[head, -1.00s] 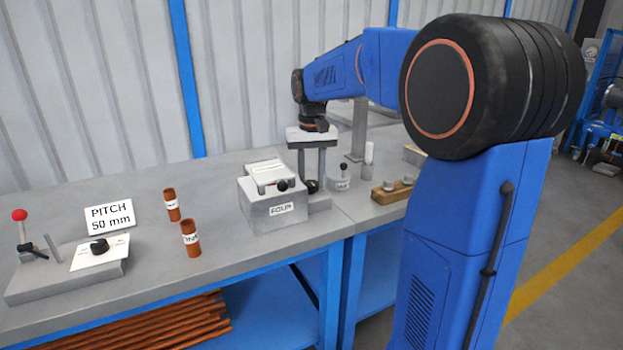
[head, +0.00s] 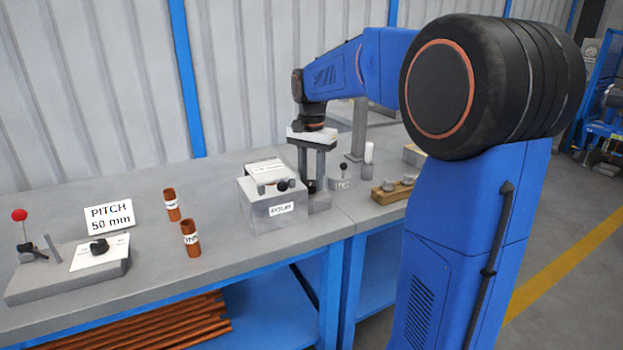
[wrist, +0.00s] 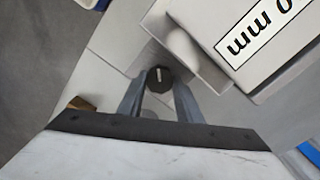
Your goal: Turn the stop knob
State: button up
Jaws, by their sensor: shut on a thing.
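The stop knob (wrist: 160,79) is a round black knob with a pale line on its top, seen between my fingertips in the wrist view. My gripper (wrist: 159,98) points down over it, with one finger on each side, and is shut on it. In the head view my gripper (head: 312,186) stands just behind the grey box (head: 278,212), its fingers reaching down to the bench fixture.
The box has a sloped label and a small black knob (head: 282,186) on top. Two copper tubes (head: 190,238) stand to the left. A lever fixture (head: 70,280) and a PITCH 50 mm sign (head: 109,215) are farther left. A wooden block (head: 393,188) lies at right.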

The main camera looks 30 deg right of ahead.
aim_at(312, 183)
dwell(0.3)
jog(key=o, duration=0.8)
notch_tip(312, 183, up, 18)
jog(key=shift+f, duration=0.25)
dwell(0.5)
